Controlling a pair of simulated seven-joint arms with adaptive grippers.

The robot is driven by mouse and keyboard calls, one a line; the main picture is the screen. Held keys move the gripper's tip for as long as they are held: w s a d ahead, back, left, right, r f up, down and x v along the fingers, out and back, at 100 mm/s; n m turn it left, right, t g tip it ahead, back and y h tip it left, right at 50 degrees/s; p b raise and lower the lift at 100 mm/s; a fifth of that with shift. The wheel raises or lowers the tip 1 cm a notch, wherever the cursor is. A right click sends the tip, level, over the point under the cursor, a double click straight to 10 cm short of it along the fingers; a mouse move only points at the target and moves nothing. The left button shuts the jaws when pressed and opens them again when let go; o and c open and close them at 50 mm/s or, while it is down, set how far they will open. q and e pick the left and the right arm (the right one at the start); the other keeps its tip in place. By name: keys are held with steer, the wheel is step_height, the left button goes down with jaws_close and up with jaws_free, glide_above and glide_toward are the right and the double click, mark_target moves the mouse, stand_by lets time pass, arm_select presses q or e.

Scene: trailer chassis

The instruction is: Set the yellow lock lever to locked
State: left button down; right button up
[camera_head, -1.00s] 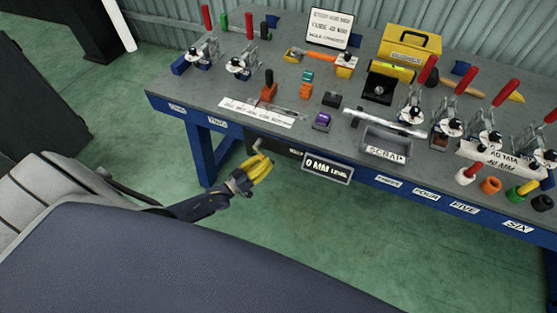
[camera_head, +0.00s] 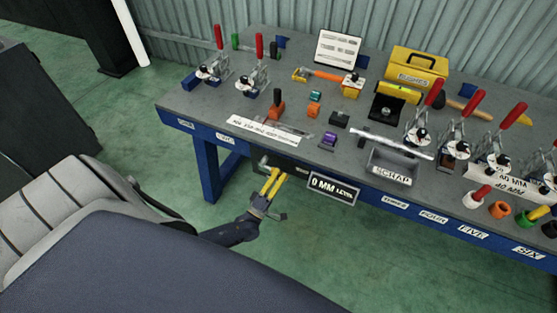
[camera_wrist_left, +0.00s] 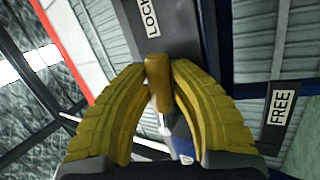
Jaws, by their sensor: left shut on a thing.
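The lock lever (camera_wrist_left: 158,80) has a yellow-brown handle and stands between my left fingers in the left wrist view. A thin metal shaft runs down from the handle. My left gripper (camera_wrist_left: 158,85) has ribbed yellow fingers shut on this handle. A partly cut-off label reading "LOCK" (camera_wrist_left: 152,14) lies above the fingertips, and a "FREE" label (camera_wrist_left: 280,108) is off to the right. In the head view, my left gripper (camera_head: 271,178) is at the front of the blue bench, left of the "0 MM LEVEL" sign (camera_head: 334,188). The lever's handle is too small to make out there.
The grey bench top (camera_head: 215,112) holds several red-handled clamps, a yellow toolbox (camera_head: 415,70) and a grey scrap tray (camera_head: 392,168) near its front edge. A blue bench leg (camera_head: 207,165) stands left of my gripper.

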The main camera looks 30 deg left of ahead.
arm_select(q)
steer(key=shift+d+r+n+y, duration=0.1)
steer(key=shift+r+n+y, duration=0.4)
steer(key=shift+n, duration=0.4)
steer(key=shift+r+n+y, duration=0.3)
steer(key=shift+n+y, duration=0.4)
steer(key=shift+n, duration=0.2)
steer(key=shift+r, duration=0.1)
steer(key=c, duration=1.2)
jaws_free()
steer(key=shift+s, duration=0.1)
steer(key=v, duration=1.1)
steer(key=shift+s+f, duration=0.25)
steer(key=shift+f, duration=0.2)
